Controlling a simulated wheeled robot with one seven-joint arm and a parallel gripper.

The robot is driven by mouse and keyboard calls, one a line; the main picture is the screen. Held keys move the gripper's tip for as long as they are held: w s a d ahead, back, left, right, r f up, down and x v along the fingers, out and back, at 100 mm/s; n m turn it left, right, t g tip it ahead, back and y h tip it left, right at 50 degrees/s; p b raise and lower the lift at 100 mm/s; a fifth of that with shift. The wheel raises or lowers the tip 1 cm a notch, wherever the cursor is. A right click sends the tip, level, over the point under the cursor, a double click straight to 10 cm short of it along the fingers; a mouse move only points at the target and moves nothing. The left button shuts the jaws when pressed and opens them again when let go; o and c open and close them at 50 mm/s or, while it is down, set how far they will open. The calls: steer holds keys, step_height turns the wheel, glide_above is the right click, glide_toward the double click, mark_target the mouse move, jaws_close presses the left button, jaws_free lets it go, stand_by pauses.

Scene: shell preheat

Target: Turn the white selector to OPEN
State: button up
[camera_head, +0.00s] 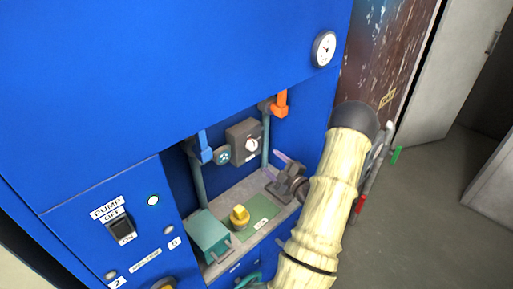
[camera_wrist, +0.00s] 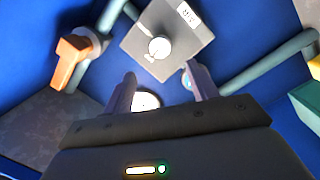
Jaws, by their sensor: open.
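The white selector (camera_head: 252,145) is a small round knob on a dark grey box (camera_head: 238,135) on the blue back wall of the recess. In the wrist view the selector (camera_wrist: 159,47) sits on the face of the grey box (camera_wrist: 190,25), just beyond my fingertips. A small label on the box is too blurred to read. My gripper (camera_head: 283,167) is inside the recess, below and right of the selector. In the wrist view my gripper (camera_wrist: 160,82) is open, its two fingers apart with nothing between them, and the selector lies ahead of the gap, not touched.
An orange handle (camera_head: 281,103) is on a pipe right of the box, and a blue handle (camera_head: 205,147) on a pipe to its left. A yellow knob (camera_head: 239,217) and a teal box (camera_head: 207,236) stand on the ledge below. A gauge (camera_head: 324,49) is above right.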

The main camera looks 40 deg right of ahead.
mark_target(254, 147)
steer(key=w+p, duration=0.2)
steer(key=w, duration=0.7)
steer(key=shift+w, duration=0.35)
steer(key=shift+w+d, duration=0.15)
